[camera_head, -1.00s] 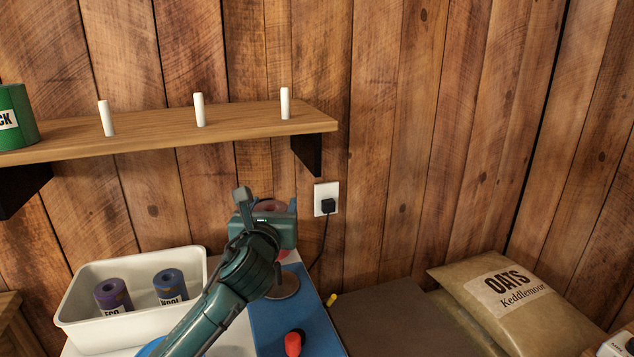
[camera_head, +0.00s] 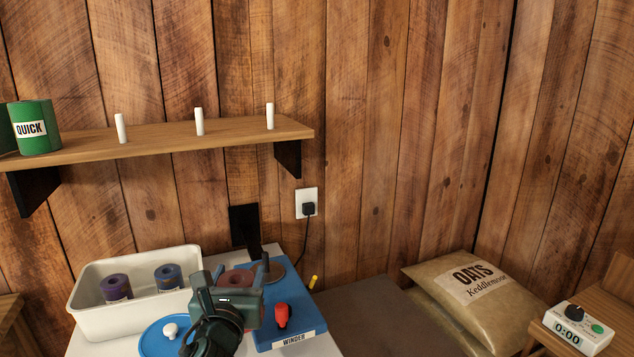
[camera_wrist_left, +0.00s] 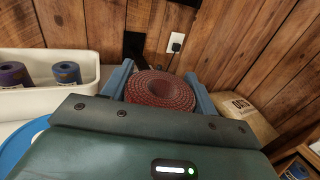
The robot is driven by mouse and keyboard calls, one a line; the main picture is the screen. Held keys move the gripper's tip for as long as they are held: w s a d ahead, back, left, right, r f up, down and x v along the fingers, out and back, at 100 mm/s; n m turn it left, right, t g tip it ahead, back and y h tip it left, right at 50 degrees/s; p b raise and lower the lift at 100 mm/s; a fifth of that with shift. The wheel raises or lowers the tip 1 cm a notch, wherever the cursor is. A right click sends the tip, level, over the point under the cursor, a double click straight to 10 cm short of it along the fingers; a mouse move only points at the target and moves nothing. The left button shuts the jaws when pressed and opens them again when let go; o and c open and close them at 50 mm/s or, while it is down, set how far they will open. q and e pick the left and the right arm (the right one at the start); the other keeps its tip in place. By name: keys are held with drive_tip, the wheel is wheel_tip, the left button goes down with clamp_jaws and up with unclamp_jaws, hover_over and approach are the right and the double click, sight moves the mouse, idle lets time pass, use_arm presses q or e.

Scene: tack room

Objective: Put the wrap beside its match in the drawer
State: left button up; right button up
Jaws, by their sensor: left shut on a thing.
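My left gripper (camera_head: 240,277) is shut on a dark red rolled wrap (camera_head: 236,281). The wrap shows in the left wrist view (camera_wrist_left: 160,90) as a round, ribbed roll between the two blue fingers, apart from the surface below as far as I can tell. A white open bin (camera_head: 134,323) stands to the left and holds a purple wrap (camera_head: 116,287) and a blue wrap (camera_head: 168,277), both upright with labels partly hidden. No drawer is clearly visible. My right gripper is not in view.
A blue winder (camera_head: 305,325) with a red knob (camera_head: 281,317) lies right of the gripper. A blue disc with a white knob (camera_head: 169,331) is in front of the bin. A pegged shelf (camera_head: 160,141) hangs above. An oats sack (camera_head: 470,300) and timer (camera_head: 573,331) are right.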

use_arm(q)
drive_tip(key=s+a+f, duration=0.2)
drive_tip(key=s+f, duration=0.1)
drive_tip(key=s, duration=0.6)
drive_tip(key=s+a+f, duration=0.3)
drive_tip(key=s+f, duration=0.1)
drive_tip(key=s, duration=0.6)
drive_tip(key=shift+a, duration=0.15)
drive_tip(key=shift+s, duration=0.1)
drive_tip(key=shift+a, duration=0.1)
